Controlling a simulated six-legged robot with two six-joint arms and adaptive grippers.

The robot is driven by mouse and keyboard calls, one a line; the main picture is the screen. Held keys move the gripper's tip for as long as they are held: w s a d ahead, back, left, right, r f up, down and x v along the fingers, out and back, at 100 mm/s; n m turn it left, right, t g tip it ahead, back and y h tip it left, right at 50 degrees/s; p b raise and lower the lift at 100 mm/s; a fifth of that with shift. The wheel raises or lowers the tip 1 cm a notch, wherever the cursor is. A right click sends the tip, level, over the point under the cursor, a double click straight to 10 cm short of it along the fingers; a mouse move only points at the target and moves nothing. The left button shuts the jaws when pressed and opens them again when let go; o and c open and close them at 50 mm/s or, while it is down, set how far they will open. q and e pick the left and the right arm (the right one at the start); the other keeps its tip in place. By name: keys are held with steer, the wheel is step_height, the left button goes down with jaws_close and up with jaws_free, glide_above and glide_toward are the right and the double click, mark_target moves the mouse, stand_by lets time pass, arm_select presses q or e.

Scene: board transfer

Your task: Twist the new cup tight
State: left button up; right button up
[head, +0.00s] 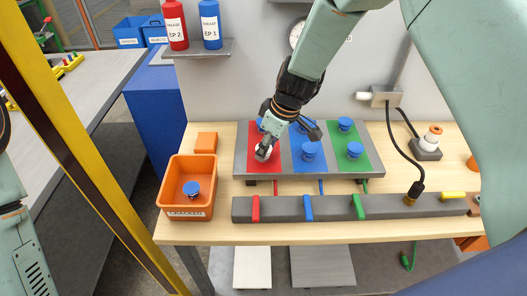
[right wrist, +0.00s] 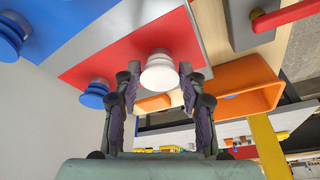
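The new cup, a white ribbed suction cup (right wrist: 160,72), sits on the red panel (right wrist: 105,62) of the board. In the head view the white cup (head: 262,153) is at the front of the red panel, partly covered by my gripper. My right gripper (head: 268,140) reaches down to it from above. In the right wrist view the fingers of my right gripper (right wrist: 160,80) stand on both sides of the white cup and appear to touch it. My left gripper is outside the head view.
The board (head: 241,165) has red, blue and green panels with blue cups on them. An orange bin (head: 165,193) holds a loose blue cup (head: 191,189). A grey bar (head: 285,213) with coloured levers runs in front. A black cable and plug (head: 416,187) stand right.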

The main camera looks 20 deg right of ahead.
steer(key=c, duration=0.5)
steer(key=shift+c, duration=0.6)
steer(key=shift+a+m+h+p, duration=0.15)
steer(key=shift+m+h+p, duration=0.25)
steer(key=shift+m, duration=0.7)
steer(key=shift+m+t+p, duration=0.4)
steer(key=shift+m+p, duration=0.45)
steer(key=shift+m, duration=0.25)
